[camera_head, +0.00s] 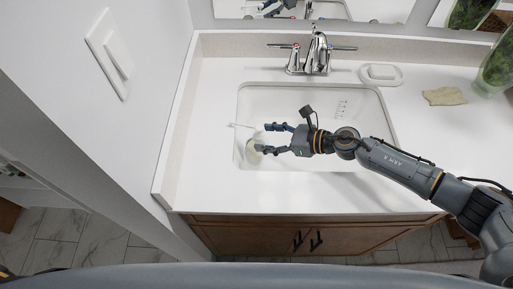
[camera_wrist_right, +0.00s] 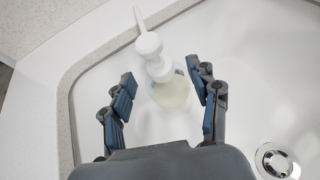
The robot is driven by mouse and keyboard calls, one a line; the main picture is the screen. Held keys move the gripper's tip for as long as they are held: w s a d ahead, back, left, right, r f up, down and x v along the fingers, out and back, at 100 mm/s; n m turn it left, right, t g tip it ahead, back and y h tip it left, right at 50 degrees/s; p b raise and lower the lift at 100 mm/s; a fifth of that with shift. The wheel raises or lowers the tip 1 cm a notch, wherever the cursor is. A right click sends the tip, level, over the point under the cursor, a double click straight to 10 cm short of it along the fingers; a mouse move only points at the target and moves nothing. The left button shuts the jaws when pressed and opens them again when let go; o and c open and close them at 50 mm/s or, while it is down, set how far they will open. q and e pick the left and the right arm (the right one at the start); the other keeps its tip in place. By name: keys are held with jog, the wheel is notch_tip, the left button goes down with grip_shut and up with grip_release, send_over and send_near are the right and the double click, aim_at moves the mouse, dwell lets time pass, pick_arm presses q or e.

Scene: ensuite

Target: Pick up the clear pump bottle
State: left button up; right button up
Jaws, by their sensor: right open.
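The clear pump bottle (camera_head: 252,151) shows at the left side of the sink basin in the head view, partly hidden by my right gripper. In the right wrist view its white pump head (camera_wrist_right: 149,45) points up and away, above a clear body (camera_wrist_right: 172,93) with pale contents. My right gripper (camera_head: 266,138) is open, with its fingers pointing left toward the bottle. In the right wrist view the bottle's body lies between and just beyond the open fingertips (camera_wrist_right: 162,76); I cannot tell whether either finger touches it. My left gripper is not in view.
The white sink (camera_head: 350,104) has a drain (camera_wrist_right: 277,161). A chrome faucet (camera_head: 316,54) stands behind it. A soap dish (camera_head: 381,74), a tan cloth (camera_head: 444,96) and a green vase (camera_head: 495,72) are at the right. A side wall (camera_head: 150,110) bounds the left.

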aim_at(258, 137)
jog(key=x, duration=0.3)
jog(key=shift+w+a+f, duration=0.15)
jog(key=shift+w+a, duration=0.05)
jog(key=shift+a, duration=0.05)
jog(key=shift+s, duration=0.1)
grip_shut()
